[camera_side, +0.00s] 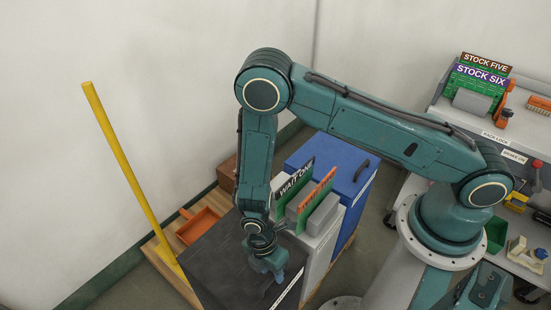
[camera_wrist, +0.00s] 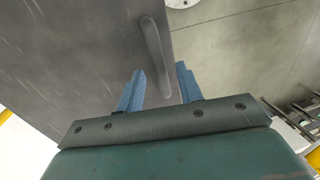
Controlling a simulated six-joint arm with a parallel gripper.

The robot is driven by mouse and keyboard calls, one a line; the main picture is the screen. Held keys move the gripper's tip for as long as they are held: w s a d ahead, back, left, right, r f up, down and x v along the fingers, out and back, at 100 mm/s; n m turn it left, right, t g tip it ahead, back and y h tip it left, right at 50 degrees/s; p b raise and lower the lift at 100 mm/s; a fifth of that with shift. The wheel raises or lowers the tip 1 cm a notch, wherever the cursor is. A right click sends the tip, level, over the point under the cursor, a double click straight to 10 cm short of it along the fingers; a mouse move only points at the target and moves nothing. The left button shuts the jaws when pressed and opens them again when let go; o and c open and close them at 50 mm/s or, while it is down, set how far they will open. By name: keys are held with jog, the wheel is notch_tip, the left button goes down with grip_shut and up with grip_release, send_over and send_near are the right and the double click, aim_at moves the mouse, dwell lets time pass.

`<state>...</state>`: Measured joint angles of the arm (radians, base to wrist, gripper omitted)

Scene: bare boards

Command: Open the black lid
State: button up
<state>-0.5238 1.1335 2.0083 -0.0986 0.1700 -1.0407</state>
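The black lid (camera_side: 215,262) is a flat, dark, scratched panel, lying level on top of a box in the side view. It fills the left of the wrist view (camera_wrist: 75,60). My gripper (camera_side: 278,275) is low over the lid's right edge. Its two blue fingers (camera_wrist: 160,85) are apart, with the near end of the handle lined up between them. I cannot tell whether either finger touches the handle.
A blue-lidded box (camera_side: 345,165) with a dark handle stands behind. Signs and grey blocks (camera_side: 318,213) stand close to my wrist. A yellow pole (camera_side: 130,170) leans beyond the lid's left, near an orange tray (camera_side: 200,225). A grey bench (camera_side: 500,140) is at right.

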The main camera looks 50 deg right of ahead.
jog(key=shift+s+f, duration=0.1)
jog(key=shift+f, duration=0.25)
grip_shut()
jog(key=shift+r, duration=0.15)
